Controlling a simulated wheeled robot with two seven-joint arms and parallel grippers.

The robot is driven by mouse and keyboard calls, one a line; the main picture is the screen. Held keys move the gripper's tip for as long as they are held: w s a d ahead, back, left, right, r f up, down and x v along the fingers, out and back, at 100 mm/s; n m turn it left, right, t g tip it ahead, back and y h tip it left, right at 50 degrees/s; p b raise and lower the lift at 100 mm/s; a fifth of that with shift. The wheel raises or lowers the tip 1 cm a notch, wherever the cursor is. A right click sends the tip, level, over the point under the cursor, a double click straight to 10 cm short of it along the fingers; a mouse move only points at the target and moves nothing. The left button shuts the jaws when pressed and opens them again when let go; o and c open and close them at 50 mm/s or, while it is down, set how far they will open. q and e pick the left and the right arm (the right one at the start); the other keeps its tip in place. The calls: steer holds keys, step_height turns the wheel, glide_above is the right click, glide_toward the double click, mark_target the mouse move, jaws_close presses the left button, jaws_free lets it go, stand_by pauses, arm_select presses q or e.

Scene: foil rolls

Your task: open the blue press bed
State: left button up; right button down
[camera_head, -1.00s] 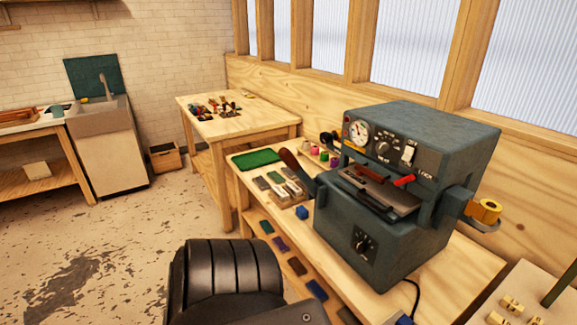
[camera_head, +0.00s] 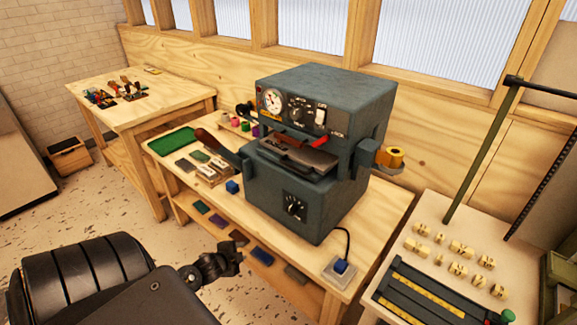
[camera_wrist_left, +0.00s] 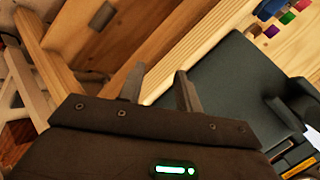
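The blue-grey press (camera_head: 305,210) stands on the wooden bench, with a gauge, dials and a switch on its upper front. Its bed (camera_head: 297,158) is a flat plate in the gap at mid-height, with red parts (camera_head: 288,140) just above it. I cannot tell how far out the bed sits. My left gripper (camera_head: 232,262) is in front of the bench, left of and lower than the press, touching nothing that I can see. In the left wrist view its two fingers (camera_wrist_left: 159,88) are apart and empty, with the press body (camera_wrist_left: 225,88) to their right. My right gripper is out of view.
A lever with a brown grip (camera_head: 210,140) sticks out left of the press. A blue cube (camera_head: 232,187) and a green tray (camera_head: 174,141) lie on the bench (camera_head: 385,215). A yellow roll (camera_head: 391,157) is at the press's right side. Another table with letter blocks (camera_head: 450,250) stands right.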

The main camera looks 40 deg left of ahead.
arm_select(q)
steer(key=w+d+r+m+t, duration=0.1)
steer(key=w+r+m+t, duration=0.15)
steer(key=r, duration=0.65)
steer(key=w+d+r+m+t, duration=0.15)
steer(key=w+r, duration=0.25)
steer(key=r, duration=0.6)
steer(key=m+t+h+p, duration=0.2)
steer(key=m+h, duration=0.1)
steer(key=m, duration=0.1)
glide_toward(292, 168)
steer(key=w, duration=0.2)
steer(key=w+p, duration=0.1)
steer(key=w, duration=0.1)
steer(key=w+f+p, duration=0.1)
steer(key=w, duration=0.1)
steer(key=shift+w, duration=0.4)
steer(key=shift+w+f+p, duration=0.25)
steer(key=shift+w+p, duration=0.1)
steer(key=shift+w, duration=0.4)
jaws_close()
